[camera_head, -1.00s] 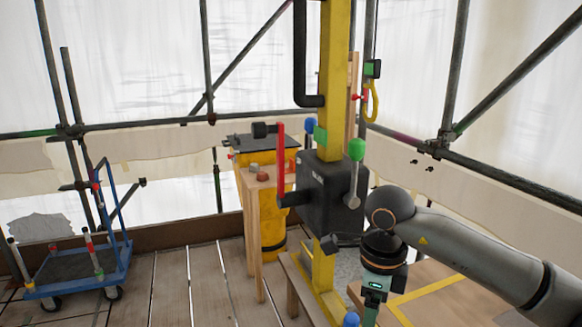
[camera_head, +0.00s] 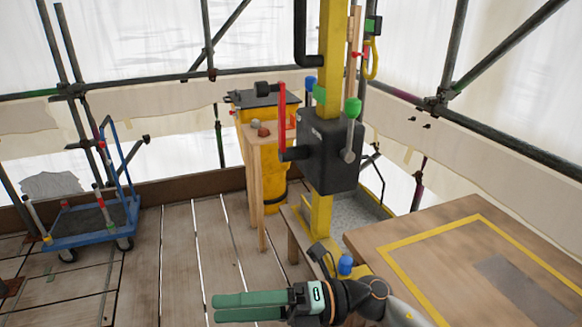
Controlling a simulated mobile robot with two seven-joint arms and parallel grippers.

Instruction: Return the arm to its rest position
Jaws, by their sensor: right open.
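My right gripper (camera_head: 222,307) shows at the bottom centre of the head view, with green fingers pointing left. It is open and nothing shows between its fingers. My right arm (camera_head: 372,297) comes in from the bottom right, low in front of the yellow post. The gripper is above the plank floor and apart from the black box (camera_head: 330,150) on the yellow post (camera_head: 332,60). My left gripper is not in view.
A wooden table (camera_head: 440,222) with a yellow taped outline stands at right. A narrow wooden stand (camera_head: 256,190) and a yellow bin (camera_head: 272,190) stand behind the post. A blue trolley (camera_head: 90,235) is at left. Planks (camera_head: 180,250) between are clear.

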